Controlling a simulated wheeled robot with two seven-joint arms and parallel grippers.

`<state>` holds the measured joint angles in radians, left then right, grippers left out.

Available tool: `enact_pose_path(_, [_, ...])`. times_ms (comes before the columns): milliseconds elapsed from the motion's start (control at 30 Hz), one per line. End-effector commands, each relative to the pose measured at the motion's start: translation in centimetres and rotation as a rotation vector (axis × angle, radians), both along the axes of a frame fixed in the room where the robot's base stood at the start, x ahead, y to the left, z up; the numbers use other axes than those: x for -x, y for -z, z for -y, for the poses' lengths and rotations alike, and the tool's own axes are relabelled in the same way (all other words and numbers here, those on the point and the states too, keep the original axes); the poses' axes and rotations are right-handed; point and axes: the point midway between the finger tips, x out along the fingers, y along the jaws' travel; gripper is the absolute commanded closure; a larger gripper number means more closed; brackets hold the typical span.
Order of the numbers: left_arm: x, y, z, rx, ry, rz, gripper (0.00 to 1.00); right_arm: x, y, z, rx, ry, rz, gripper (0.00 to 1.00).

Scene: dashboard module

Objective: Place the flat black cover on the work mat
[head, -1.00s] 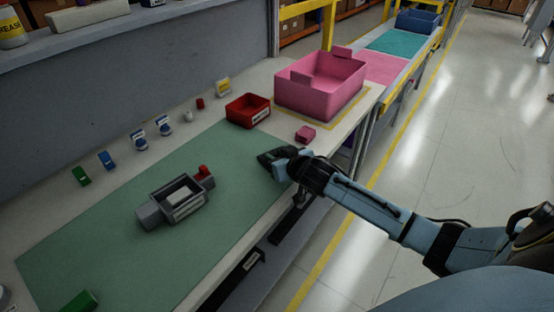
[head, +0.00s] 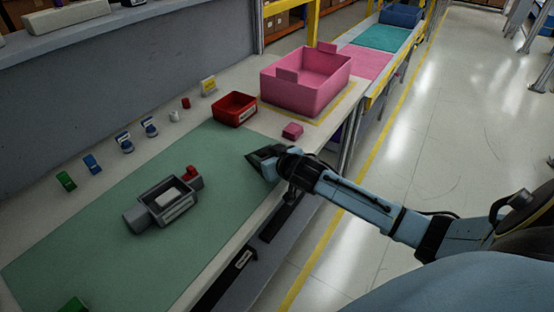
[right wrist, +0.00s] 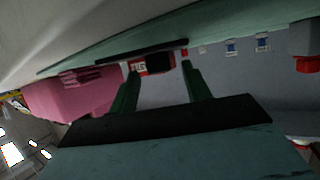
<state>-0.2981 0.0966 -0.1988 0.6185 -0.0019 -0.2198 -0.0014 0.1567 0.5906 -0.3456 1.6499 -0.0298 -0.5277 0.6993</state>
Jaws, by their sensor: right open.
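The flat black cover (right wrist: 145,51) shows in the right wrist view as a thin dark slab against the green work mat, just beyond my fingertips. My right gripper (right wrist: 160,70) is open, its two fingers apart with no object visibly clamped between them. In the head view my right gripper (head: 256,158) is low at the right edge of the work mat (head: 215,155). Dark shapes at its tip merge there, so I cannot separate cover from fingers. Whether the cover touches a finger is unclear. My left gripper is not in view.
A grey housing (head: 140,219) with a white piece inside and a red part (head: 193,177) stand on the mat. A red bin (head: 233,115), pink block (head: 292,131) and pink tote (head: 303,98) are beyond. Small parts line the back.

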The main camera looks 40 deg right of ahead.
Motion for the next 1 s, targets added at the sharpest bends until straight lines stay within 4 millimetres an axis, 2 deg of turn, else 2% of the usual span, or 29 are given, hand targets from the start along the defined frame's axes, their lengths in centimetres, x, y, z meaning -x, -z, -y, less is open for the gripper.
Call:
enact_pose_path(300, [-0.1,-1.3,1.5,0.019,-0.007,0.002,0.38,5.7,-2.3,0.0,0.0,-0.001,-0.003,0.52])
enact_pose_path(500, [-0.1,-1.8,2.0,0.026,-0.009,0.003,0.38,8.7,-3.6,0.0,0.001,0.0,-0.003,0.52])
enact_pose_path(700, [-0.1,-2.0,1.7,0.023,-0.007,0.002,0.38,10.2,-4.2,0.0,0.001,0.0,-0.001,0.52])
enact_pose_path(1000, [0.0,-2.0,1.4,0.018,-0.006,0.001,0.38,10.4,-4.3,0.0,0.001,0.001,-0.001,0.52])
